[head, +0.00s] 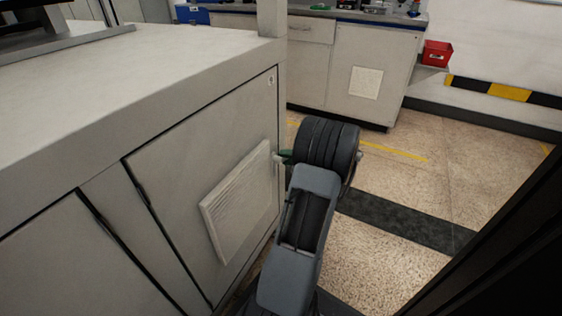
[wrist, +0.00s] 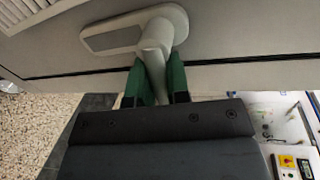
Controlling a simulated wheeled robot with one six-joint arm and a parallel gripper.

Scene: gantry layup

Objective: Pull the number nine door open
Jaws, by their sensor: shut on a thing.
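A pale grey cabinet door (head: 180,165) with a louvred vent panel (head: 240,200) faces me in the head view. It looks flush with the cabinet front. A small label (head: 270,81) sits at its upper right corner, and its mark is too small to read. My gripper (head: 282,157) is at the door's right edge. In the wrist view, its green fingers stand on both sides of the pale lever handle (wrist: 154,50) and are shut on it. The handle's base plate (wrist: 110,38) is on the door beside a thin dark seam. In the head view, my arm hides most of the handle.
The worktop (head: 150,60) overhangs the cabinet. Another door (head: 70,260) is to the left. A second bench (head: 350,70) and a red bin (head: 436,53) stand behind. The speckled floor (head: 440,180) to the right is clear. A dark upright edge (head: 510,240) fills the lower right.

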